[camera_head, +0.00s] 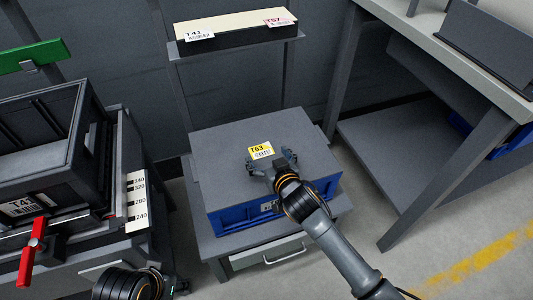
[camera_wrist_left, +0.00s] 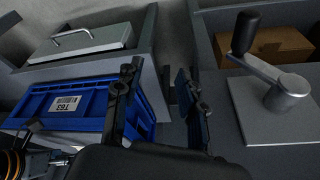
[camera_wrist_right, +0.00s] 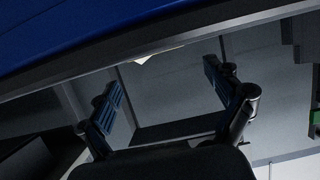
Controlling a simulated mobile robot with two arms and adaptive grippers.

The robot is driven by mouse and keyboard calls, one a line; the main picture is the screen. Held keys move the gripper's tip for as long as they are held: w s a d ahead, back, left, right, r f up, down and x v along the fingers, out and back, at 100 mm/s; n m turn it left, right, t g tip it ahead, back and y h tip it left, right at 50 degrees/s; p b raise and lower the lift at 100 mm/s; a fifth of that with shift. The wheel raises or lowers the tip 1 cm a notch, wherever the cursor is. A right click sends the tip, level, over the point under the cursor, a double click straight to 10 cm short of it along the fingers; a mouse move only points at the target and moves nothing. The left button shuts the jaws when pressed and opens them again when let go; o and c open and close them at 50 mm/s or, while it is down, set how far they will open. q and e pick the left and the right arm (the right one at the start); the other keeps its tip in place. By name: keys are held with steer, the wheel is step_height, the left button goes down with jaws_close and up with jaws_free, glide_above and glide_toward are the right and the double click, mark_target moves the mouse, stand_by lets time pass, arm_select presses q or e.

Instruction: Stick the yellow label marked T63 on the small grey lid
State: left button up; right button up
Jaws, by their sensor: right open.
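The grey lid (camera_head: 220,150) covers the blue crate (camera_head: 235,219) on a low stand. The yellow label marked T63 (camera_head: 261,150) shows over the middle of the lid, just beyond my right fingertips. It looks flat on the lid, but I cannot tell whether it fully touches. My right gripper (camera_head: 273,162) is open, low over the lid at the label's near edge. In the right wrist view its fingers (camera_wrist_right: 165,95) are spread with nothing clearly between them. My left gripper (camera_wrist_left: 158,95) is open and empty; the blue crate, with a white T63 tag (camera_wrist_left: 67,105), shows beyond it.
A dark bin (camera_head: 40,135) with a red lever (camera_head: 33,250) stands at left. A workbench (camera_head: 450,60) stands at right. A crank (camera_wrist_left: 275,80) shows in the left wrist view.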

steer(key=p+v, duration=0.2)
steer(key=v, duration=0.1)
steer(key=shift+r, duration=0.15)
steer(key=shift+s+d+p, duration=0.2)
steer(key=shift+s+p, duration=0.1)
steer(key=shift+s, duration=0.1)
arm_select(q)
steer(key=x, duration=0.6)
steer(key=shift+p, duration=0.45)
arm_select(e)
steer(key=shift+s+d+r, duration=0.2)
steer(key=shift+s, duration=0.4)
arm_select(q)
steer(key=shift+d+f, duration=0.1)
steer(key=shift+d, duration=0.05)
